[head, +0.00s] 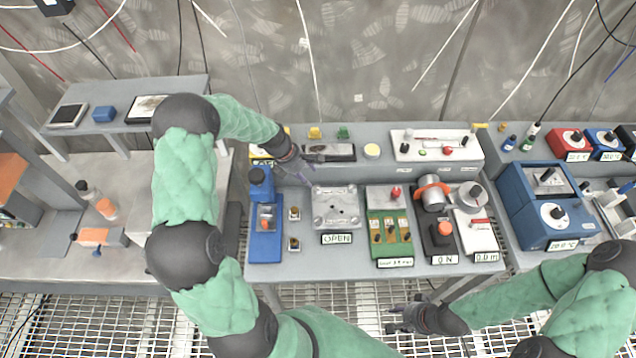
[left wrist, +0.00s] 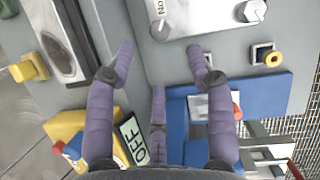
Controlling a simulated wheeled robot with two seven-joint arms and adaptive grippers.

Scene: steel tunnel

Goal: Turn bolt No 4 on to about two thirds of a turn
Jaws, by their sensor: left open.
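The metal bolt plate (head: 335,222) lies on the bench, with several bolts near its corners; the bolt numbers are too small to read in the head view. In the left wrist view, part of the plate (left wrist: 198,16) shows at the top with a bolt (left wrist: 159,29) beside a cut-off "No" label and another bolt (left wrist: 251,11) to its right. I cannot tell which is No 4. My left gripper (head: 313,172) is open and empty just behind the plate's far edge; its fingers (left wrist: 160,62) are apart from the bolts. My right gripper (head: 402,316) is low, in front of the bench.
A blue device (head: 265,243) stands left of the plate. An OPEN sign (head: 337,239) is in front. A green switch panel (head: 390,236) and a metal cylinder (head: 431,194) stand to the right. The raised shelf (head: 379,171) runs behind.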

